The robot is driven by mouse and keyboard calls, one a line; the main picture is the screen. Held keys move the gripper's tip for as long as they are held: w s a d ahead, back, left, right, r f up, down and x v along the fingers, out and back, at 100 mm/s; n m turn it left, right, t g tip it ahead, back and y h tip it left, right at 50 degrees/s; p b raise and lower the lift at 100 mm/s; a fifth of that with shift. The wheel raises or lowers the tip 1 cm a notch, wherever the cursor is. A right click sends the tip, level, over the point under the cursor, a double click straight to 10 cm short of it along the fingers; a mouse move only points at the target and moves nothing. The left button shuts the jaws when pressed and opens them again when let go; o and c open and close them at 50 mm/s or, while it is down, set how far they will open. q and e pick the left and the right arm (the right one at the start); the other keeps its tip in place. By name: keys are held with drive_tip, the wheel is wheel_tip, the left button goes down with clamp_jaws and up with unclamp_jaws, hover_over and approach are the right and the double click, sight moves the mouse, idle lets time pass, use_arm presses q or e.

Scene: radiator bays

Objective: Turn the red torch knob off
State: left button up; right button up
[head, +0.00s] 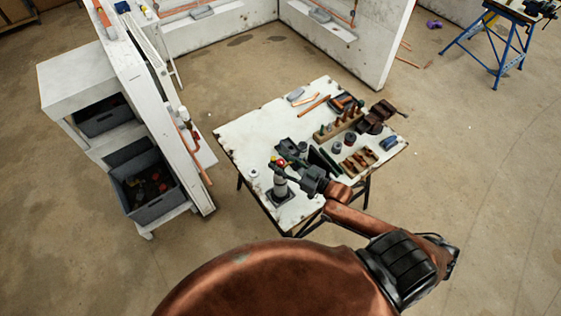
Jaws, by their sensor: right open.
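The torch (280,187) stands upright on a dark square base at the near left part of the white worktable (240,140). Its red knob (280,162) shows as a small red spot near the top. My right gripper (284,170) reaches in from the right with its fingers open around the upper part of the torch, close to the knob. Whether a finger touches the knob is too small to tell. The gripper hides part of the torch's top. My left gripper is not in view.
A wooden block with several upright tools (338,125), a vice (376,117) and a tray of tools (362,160) stand on the table's right half. A white shelf with grey bins (155,190) stands at left. A blue sawhorse (500,45) is at the far right.

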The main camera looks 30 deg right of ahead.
drive_tip(key=v, duration=1.2)
